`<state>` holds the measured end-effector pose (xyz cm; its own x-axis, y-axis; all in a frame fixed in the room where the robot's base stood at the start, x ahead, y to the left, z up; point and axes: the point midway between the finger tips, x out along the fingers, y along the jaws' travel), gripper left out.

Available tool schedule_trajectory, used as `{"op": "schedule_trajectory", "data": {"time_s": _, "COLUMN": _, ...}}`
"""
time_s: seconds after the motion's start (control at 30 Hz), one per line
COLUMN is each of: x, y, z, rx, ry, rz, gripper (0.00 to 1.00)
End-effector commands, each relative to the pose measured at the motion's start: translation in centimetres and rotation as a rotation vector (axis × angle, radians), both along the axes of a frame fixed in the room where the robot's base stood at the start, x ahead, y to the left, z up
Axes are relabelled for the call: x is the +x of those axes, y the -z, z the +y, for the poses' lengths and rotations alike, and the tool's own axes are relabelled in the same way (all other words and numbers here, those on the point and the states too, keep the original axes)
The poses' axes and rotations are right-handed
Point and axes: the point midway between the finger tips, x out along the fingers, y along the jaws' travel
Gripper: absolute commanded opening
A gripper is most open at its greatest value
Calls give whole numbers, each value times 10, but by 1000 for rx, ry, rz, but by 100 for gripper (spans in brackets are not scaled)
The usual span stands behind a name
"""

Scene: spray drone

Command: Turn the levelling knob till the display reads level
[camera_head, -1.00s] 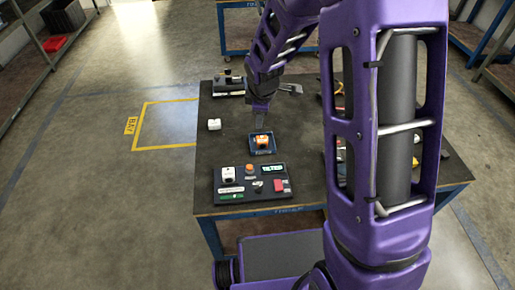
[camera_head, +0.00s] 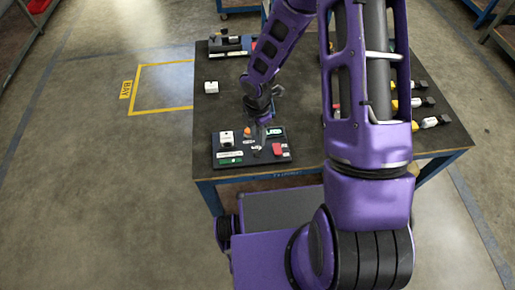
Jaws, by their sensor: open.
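The control panel (camera_head: 222,162) is a dark board lying on the near left of the table. Its small lit display (camera_head: 275,131) shows light lettering on dark, too small to read surely. An orange knob or button (camera_head: 247,132) stands left of my gripper. Which one is the levelling knob is not readable.
The panel also bears a white block (camera_head: 226,137) and a red part (camera_head: 278,149). A white box (camera_head: 211,87) stands on the table (camera_head: 216,110) farther back. Several small yellow, red and white items with dark ends (camera_head: 430,121) lie at the right. My arm hides the table's middle.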

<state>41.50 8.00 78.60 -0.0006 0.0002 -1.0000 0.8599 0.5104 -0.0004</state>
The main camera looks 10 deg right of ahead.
Motion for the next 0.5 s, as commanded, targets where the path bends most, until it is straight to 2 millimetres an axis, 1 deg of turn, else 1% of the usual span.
{"op": "schedule_trajectory", "data": {"time_s": 0.03, "x": -1, "y": 13, "z": 1, "rx": -1, "ry": -2, "rz": 4, "gripper": 45}}
{"op": "schedule_trajectory", "data": {"time_s": 0.2, "x": -1, "y": 50, "z": 0, "rx": -1, "ry": -1, "rz": 3, "gripper": 45}}
{"op": "schedule_trajectory", "data": {"time_s": 0.3, "x": -1, "y": 66, "z": 0, "rx": -2, "ry": -1, "rz": 3, "gripper": 45}}
{"op": "schedule_trajectory", "data": {"time_s": 0.4, "x": 0, "y": 77, "z": 0, "rx": -1, "ry": 1, "rz": 2, "gripper": 45}}
{"op": "schedule_trajectory", "data": {"time_s": 0.5, "x": 0, "y": 84, "z": 0, "rx": 0, "ry": 1, "rz": 0, "gripper": 45}}
